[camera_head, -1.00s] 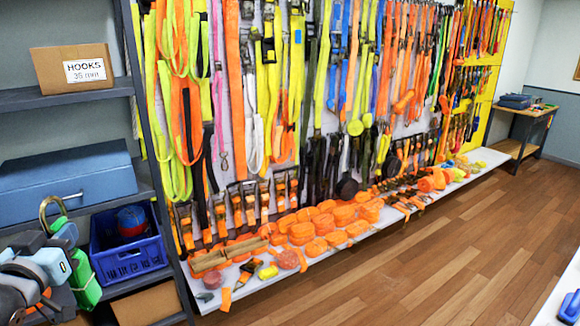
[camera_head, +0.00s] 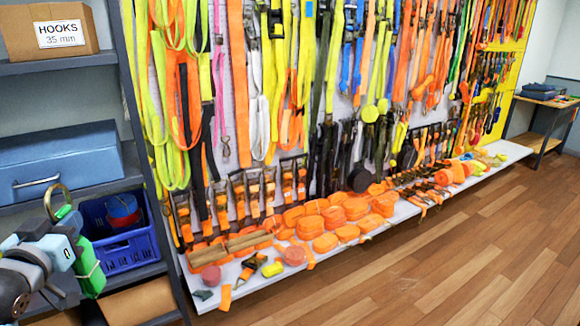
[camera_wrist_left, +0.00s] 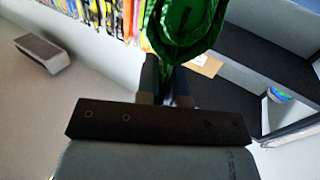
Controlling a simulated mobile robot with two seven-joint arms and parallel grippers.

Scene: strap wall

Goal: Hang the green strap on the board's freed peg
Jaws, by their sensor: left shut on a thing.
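The green strap (camera_head: 88,268) hangs as a folded bundle with a metal ring (camera_head: 57,198) at its top, at the lower left of the head view. My left gripper (camera_head: 68,240) is shut on it, in front of the shelf. In the left wrist view the green strap (camera_wrist_left: 187,28) sits between and beyond the fingers (camera_wrist_left: 166,82). The strap board (camera_head: 345,108) is crowded with hanging straps of many colours. I cannot pick out the freed peg. My right gripper is not in view.
A dark shelf unit holds the HOOKS box (camera_head: 50,33), a blue toolbox (camera_head: 65,160) and a blue crate (camera_head: 128,252). A low white ledge (camera_head: 240,290) under the board carries orange strap rolls. The wooden floor (camera_head: 430,270) at the right is clear.

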